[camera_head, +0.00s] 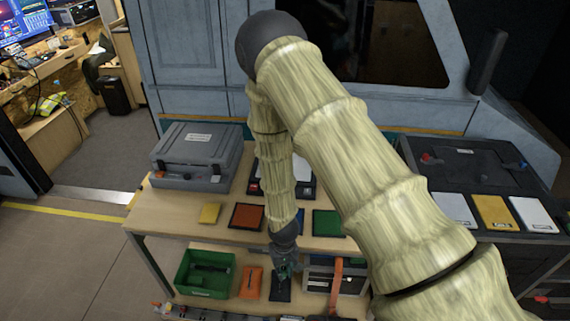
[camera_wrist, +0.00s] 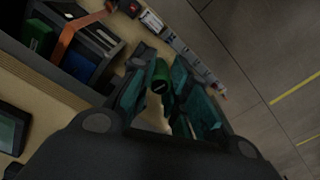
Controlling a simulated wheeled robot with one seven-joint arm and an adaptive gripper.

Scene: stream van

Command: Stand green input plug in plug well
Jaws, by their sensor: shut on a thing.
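The green input plug (camera_wrist: 160,76) shows in the wrist view as a short green cylinder with a dark end, between my gripper's teal fingers. My gripper (camera_wrist: 168,92) is shut on it. In the head view my gripper (camera_head: 284,270) hangs pointing down over the lower shelf's front, above a black slab (camera_head: 280,287). The plug is too small to make out clearly there. I cannot tell for certain which item is the plug well. A grey strip with several small fittings (camera_head: 190,312) runs along the front edge, also seen beyond the fingers in the wrist view (camera_wrist: 185,50).
A green bin (camera_head: 203,292) and an orange item (camera_head: 251,282) lie left of my gripper. A grey box with an orange strap (camera_head: 337,275) stands close on the right. The upper tabletop (camera_head: 175,215) overhangs behind, holding a grey case (camera_head: 198,155) and coloured pads. Open floor lies in front.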

